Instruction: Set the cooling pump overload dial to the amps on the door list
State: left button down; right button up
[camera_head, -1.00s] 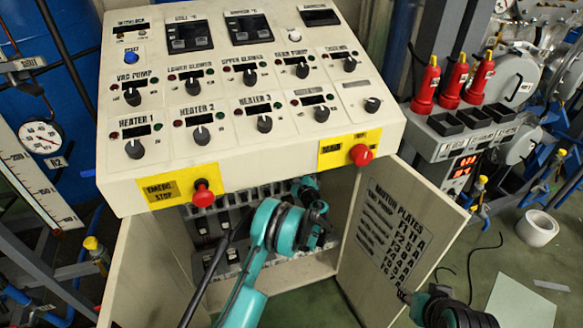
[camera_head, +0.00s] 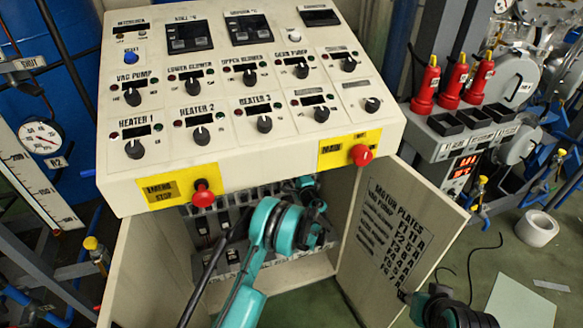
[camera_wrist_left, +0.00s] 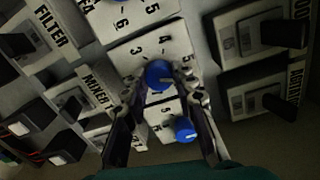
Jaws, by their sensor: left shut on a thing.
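A white door list headed MOTOR PLATES (camera_head: 394,232) is on the open right cabinet door, with lines of amps values. My left arm reaches into the cabinet below the console, and its gripper is mostly hidden there in the head view. In the left wrist view my left gripper (camera_wrist_left: 160,82) is shut on a blue dial knob (camera_wrist_left: 158,74). The dial's white plate (camera_wrist_left: 150,50) shows 3, 4 and 5 around the knob. The pump name of this dial is not readable. A second blue dial knob (camera_wrist_left: 184,128) sits just below.
The console (camera_head: 250,100) with several knobs overhangs the cabinet. Emergency stop (camera_head: 202,194) and main (camera_head: 361,155) red knobs sit on its front edge. Black switches labelled FILTER (camera_wrist_left: 18,44) and MIXER (camera_wrist_left: 70,106) flank the dials. The open door (camera_head: 350,262) bounds the right side.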

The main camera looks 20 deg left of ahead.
pick_arm(q)
jog(key=shift+n, duration=1.9)
jog(key=c, duration=1.2)
grip_release()
jog(key=v, duration=1.2)
